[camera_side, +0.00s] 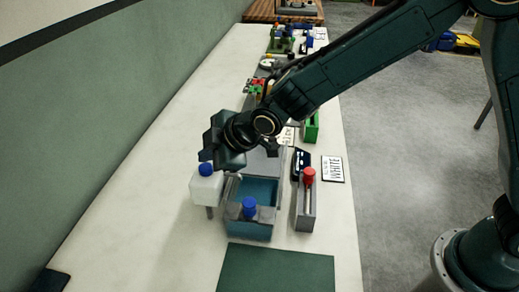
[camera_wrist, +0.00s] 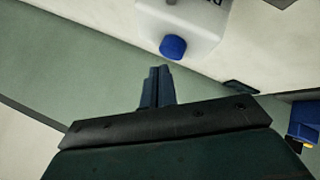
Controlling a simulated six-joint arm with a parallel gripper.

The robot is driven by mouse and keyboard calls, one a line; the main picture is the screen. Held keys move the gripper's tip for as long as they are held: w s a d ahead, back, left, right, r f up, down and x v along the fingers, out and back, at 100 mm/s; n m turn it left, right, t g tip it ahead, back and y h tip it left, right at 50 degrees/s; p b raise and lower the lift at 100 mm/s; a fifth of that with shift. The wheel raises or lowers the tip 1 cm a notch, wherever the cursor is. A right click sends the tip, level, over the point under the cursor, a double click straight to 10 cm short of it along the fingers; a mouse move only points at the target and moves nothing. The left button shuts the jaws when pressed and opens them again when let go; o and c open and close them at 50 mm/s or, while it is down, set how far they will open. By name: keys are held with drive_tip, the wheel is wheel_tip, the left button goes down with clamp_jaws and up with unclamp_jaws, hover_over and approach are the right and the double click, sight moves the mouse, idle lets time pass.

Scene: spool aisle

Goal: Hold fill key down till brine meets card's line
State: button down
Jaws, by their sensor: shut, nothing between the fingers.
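In the wrist view the fingers (camera_wrist: 158,72) are together and empty, just short of the blue cap (camera_wrist: 173,47). A grey and teal tank (camera_side: 236,188) stands right of the bottle, with a blue knob (camera_side: 249,207) at its front. I cannot tell which part is the fill key, nor the brine level. A white card (camera_side: 332,168) with dark print lies at the right; its line is too small to see.
A grey holder with a red-topped lever (camera_side: 309,175) stands right of the tank. A dark green mat (camera_side: 275,270) lies in front. Green blocks (camera_side: 311,127) and more items stand farther back.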

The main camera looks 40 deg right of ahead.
drive_tip(key=shift+f, duration=1.05)
idle(7.0)
